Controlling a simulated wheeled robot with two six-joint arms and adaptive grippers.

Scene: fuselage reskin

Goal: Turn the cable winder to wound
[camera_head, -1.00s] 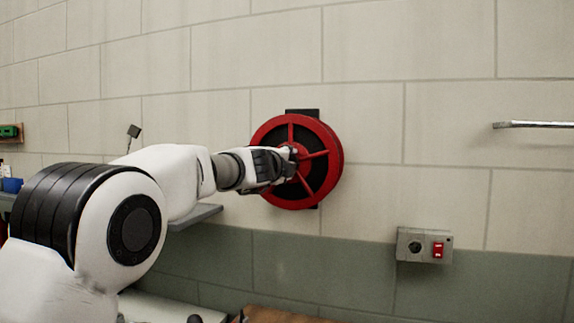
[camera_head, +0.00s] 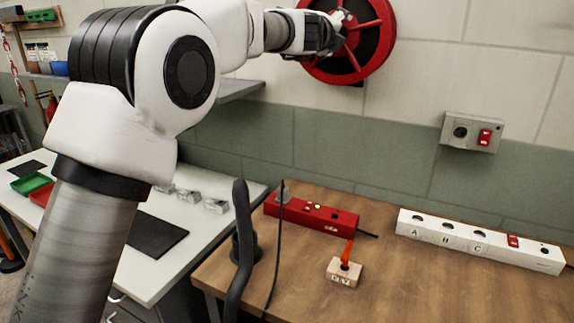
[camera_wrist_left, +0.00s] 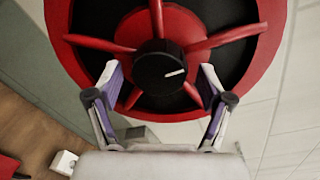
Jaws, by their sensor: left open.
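The cable winder (camera_head: 376,48) is a red spoked wheel with a dark inside, mounted on the wall at the top of the head view. The wrist view shows the wheel (camera_wrist_left: 262,45) up close, with a black hub knob (camera_wrist_left: 160,72) that bears a white mark. My left gripper (camera_head: 335,30) is in front of the wheel. In the wrist view my left gripper (camera_wrist_left: 160,85) is open, with its two fingers on either side of the hub knob. I cannot tell whether the fingers touch it. My right gripper is not in view.
A wooden bench holds a red power strip (camera_head: 315,216), a white strip (camera_head: 480,240) with lettered sockets, and a small block (camera_head: 344,272) with an orange piece. A grey wall box (camera_head: 472,132) with a red switch is on the wall. A grey shelf (camera_head: 238,90) lies below my arm.

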